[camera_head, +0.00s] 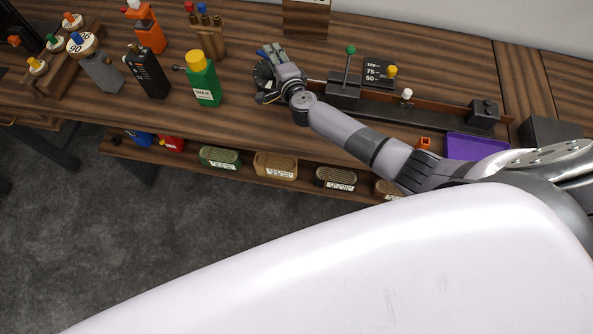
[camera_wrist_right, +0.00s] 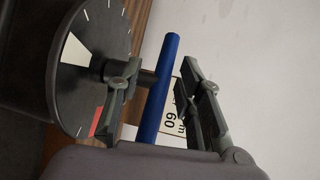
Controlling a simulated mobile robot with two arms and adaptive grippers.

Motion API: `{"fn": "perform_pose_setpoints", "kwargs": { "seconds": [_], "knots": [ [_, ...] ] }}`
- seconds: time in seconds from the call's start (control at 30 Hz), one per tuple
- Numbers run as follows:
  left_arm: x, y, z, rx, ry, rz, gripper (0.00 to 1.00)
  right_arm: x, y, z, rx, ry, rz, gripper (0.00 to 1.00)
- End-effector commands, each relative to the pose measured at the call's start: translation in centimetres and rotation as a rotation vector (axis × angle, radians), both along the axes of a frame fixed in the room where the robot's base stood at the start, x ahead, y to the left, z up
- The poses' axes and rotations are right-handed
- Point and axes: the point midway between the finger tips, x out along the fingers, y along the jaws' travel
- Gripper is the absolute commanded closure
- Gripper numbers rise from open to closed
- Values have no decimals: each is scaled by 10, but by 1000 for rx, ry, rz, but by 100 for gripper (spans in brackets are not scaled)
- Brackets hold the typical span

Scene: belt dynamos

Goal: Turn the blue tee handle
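The blue tee handle (camera_wrist_right: 157,100) is a straight blue bar on a short dark stem in front of a round dark dial (camera_wrist_right: 70,110) with white tick marks, a white wedge and a red patch. My right gripper (camera_wrist_right: 158,78) is open, with one finger on each side of the bar. I cannot tell whether either finger touches it. In the head view my right gripper (camera_head: 272,68) is over the dial at the bench and hides most of the handle. My left gripper is not in view.
A green wax bottle (camera_head: 203,80) stands left of my right gripper. A lever block with a green knob (camera_head: 350,50) stands to its right, near a purple tray (camera_head: 470,147). A black radio-like box (camera_head: 153,72) stands farther left. Several labelled containers sit on the shelf below.

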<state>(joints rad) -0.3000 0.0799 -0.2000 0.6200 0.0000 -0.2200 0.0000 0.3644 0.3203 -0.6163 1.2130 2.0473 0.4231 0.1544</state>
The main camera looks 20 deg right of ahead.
Motion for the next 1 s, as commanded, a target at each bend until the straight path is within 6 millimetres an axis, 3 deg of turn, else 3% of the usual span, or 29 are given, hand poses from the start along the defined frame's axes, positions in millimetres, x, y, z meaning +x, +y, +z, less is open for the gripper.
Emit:
{"fn": "perform_pose_setpoints", "kwargs": {
  "seconds": [0.3,0.6,0.73,1.0],
  "knots": [
    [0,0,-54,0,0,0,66,1,-3,-8,-5,-2,302,66],
    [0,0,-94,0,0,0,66,1,-3,-5,-3,-3,548,66],
    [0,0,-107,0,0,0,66,1,-2,-4,-4,-3,636,66],
    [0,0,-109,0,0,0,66,-35,-26,4,0,2,631,66]
  ]
}}
